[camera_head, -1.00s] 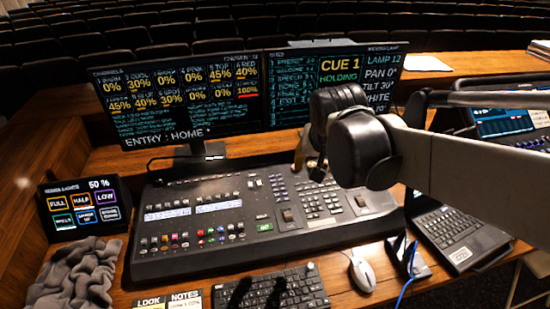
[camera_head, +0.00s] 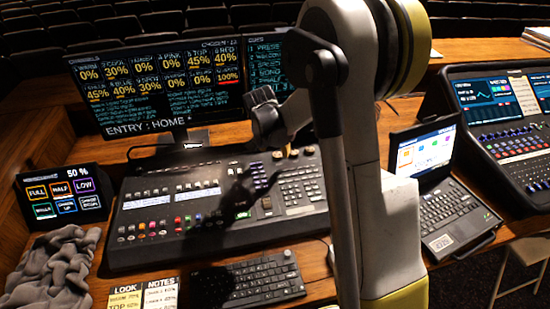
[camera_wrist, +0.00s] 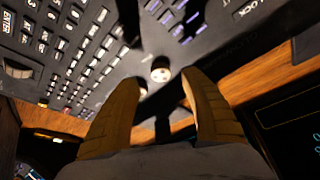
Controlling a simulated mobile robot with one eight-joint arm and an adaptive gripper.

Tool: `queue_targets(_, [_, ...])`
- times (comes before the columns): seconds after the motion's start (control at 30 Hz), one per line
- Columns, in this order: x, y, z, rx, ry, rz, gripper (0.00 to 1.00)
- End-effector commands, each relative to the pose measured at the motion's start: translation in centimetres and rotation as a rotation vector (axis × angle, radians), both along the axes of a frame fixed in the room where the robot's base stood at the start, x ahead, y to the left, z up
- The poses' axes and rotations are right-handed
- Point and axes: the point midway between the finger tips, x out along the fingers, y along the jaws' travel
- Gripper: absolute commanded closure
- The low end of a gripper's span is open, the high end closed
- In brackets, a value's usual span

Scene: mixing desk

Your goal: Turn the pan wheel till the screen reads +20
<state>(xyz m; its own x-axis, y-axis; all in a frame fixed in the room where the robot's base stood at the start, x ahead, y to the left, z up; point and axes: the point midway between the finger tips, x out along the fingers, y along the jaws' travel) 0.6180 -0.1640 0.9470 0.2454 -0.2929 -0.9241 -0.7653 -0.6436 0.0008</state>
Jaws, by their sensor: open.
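In the wrist view my gripper (camera_wrist: 160,80) is open, its two tan fingers apart and empty. A small round knob with a pale top (camera_wrist: 160,70) shows between and just beyond the fingertips; I cannot tell if it is the pan wheel. A darker round knob (camera_wrist: 17,68) is at the left. In the head view, tan knobs (camera_head: 278,155) stand along the back right of the lighting desk (camera_head: 150,245). The cue screen (camera_head: 262,68) is mostly hidden behind my arm, and its pan reading cannot be seen. The fingertips are not clear in the head view.
The other monitor (camera_head: 160,85) shows channel levels. A keyboard (camera_head: 250,280) lies in front of the desk, with a grey cloth (camera_head: 50,270) and small touchscreen (camera_head: 62,195) at left. A laptop (camera_head: 445,205) and a second console (camera_head: 500,130) stand at right.

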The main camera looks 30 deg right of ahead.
Motion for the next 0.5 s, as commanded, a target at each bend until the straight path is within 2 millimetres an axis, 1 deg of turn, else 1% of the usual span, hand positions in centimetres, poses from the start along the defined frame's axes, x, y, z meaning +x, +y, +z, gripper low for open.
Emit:
queue_targets(0.03, [0.3,-0.3,-1.2,0.000,0.000,-0.001,0.47])
queue_targets(0.2, [0.9,-1.0,-3.4,0.000,0.000,-0.001,0.47])
queue_targets(0.33, [1.1,-1.3,-4.2,0.000,0.000,0.000,0.47])
queue_targets(0.5, [1.2,-1.4,-4.3,0.000,0.000,0.001,0.47])
